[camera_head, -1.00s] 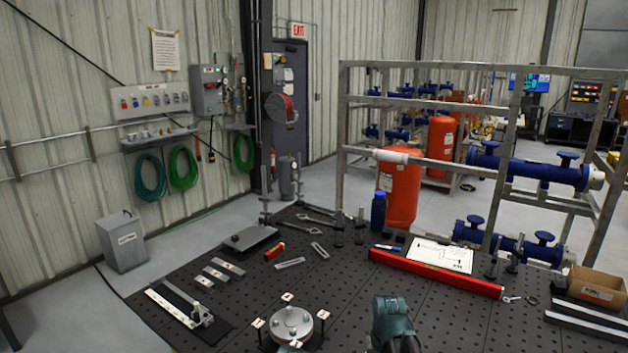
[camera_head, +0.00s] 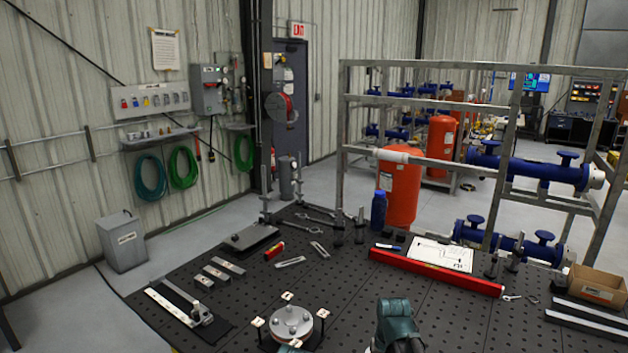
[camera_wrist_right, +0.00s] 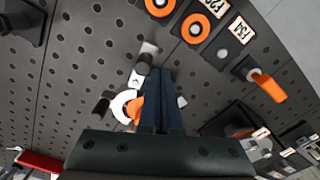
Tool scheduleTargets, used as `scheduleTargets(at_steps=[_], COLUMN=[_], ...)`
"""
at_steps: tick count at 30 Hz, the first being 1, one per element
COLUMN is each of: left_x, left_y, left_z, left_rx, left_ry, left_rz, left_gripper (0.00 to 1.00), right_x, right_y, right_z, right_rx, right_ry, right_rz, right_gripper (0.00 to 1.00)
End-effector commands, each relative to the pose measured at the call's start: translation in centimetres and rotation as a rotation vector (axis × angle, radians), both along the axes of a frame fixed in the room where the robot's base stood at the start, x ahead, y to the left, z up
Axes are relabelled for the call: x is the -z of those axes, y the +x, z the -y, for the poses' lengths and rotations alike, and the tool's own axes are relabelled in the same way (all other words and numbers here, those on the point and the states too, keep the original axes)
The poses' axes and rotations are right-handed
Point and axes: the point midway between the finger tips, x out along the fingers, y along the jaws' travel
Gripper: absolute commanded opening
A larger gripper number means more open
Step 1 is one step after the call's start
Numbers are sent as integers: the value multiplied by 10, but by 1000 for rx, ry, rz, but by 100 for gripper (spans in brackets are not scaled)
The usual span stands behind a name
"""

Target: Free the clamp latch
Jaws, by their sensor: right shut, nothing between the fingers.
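My right gripper (camera_wrist_right: 160,75) is shut and empty in the right wrist view, its two dark fingers together. Just left of the fingers, partly hidden behind them, are an orange piece (camera_wrist_right: 136,108) and a white ring-like part (camera_wrist_right: 121,104); whether the fingers touch them I cannot tell. A small silver-and-black fitting (camera_wrist_right: 142,68) stands just beyond the fingertips. An orange lever (camera_wrist_right: 268,86) sticks out from a fitting at the upper right. I cannot tell for sure which part is the clamp latch. In the head view only a teal part of my arm shows at the bottom; my left gripper is not seen.
Orange-ringed round fittings (camera_wrist_right: 196,28) with labels sit on the perforated dark board in the wrist view. The head view shows the perforated table (camera_head: 350,290) with a round flange (camera_head: 291,322), a red level (camera_head: 435,273), a blue bottle (camera_head: 379,210) and a cardboard box (camera_head: 598,285).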

Motion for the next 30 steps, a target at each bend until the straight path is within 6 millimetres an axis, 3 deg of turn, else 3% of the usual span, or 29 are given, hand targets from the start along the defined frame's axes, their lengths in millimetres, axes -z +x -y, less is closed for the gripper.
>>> scheduleTargets(at_steps=[17, 30], left_x=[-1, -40], left_y=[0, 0], left_z=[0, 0], left_rx=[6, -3], left_ry=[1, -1], left_rz=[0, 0], left_gripper=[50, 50], right_x=[-1, -40], right_y=[6, 6], right_z=[-10, -10], right_rx=[-1, 0], right_ry=[0, 0], right_rz=[0, 0], right_gripper=[0, 0])
